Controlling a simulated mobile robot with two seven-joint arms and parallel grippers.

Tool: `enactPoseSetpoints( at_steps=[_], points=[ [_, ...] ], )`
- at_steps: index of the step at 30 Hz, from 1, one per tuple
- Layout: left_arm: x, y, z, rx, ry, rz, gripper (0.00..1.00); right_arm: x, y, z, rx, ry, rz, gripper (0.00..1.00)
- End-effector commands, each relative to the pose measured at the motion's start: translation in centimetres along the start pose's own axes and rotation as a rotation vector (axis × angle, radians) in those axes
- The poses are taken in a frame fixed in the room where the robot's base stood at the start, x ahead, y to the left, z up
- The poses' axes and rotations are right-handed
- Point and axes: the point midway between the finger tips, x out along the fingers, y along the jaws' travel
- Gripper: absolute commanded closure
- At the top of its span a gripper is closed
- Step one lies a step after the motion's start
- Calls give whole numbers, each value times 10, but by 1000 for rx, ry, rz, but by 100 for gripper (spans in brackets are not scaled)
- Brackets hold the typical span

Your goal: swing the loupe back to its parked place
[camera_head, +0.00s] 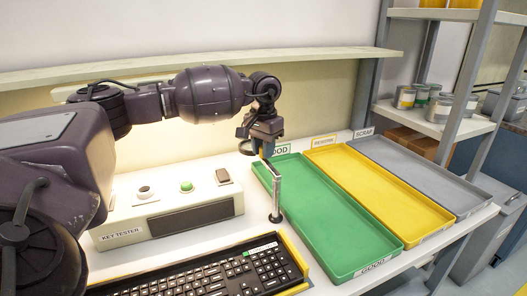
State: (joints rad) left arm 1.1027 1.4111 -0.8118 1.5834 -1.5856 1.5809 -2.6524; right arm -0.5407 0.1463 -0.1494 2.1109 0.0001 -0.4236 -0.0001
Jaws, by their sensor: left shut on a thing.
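The loupe's silver post (277,195) stands upright on a dark round foot between the key tester and the green tray. A bar runs from the post's top up toward my left gripper (265,145). My left gripper points down above the post, behind the tester's right end, and is shut on the loupe. A dark ring, apparently the loupe's lens (246,148), shows just left of the gripper. The fingers hide part of the loupe, so the exact grip point is unclear. My right gripper is out of view.
The key tester (165,215) stands left of the post, with a black keyboard (215,278) in a yellow frame in front. Green (335,235), yellow (385,195) and grey (425,178) trays lie to the right. A shelf with cans (405,98) is behind right.

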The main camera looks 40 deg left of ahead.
Motion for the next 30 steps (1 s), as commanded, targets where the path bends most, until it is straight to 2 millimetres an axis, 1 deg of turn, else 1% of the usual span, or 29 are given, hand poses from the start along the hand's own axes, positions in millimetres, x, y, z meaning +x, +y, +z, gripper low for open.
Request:
enactPoseSetpoints(
  at_steps=[15,16,18,21,30],
  points=[
    [-3,1,-2,21,5,0,100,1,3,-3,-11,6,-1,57],
    [-3,1,-2,20,5,0,73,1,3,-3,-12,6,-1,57],
    [-2,1,-2,20,5,0,62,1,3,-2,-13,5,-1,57],
    [-2,1,-2,20,4,0,49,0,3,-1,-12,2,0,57],
    [-2,1,-2,19,2,0,49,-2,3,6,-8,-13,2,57]
  ],
)
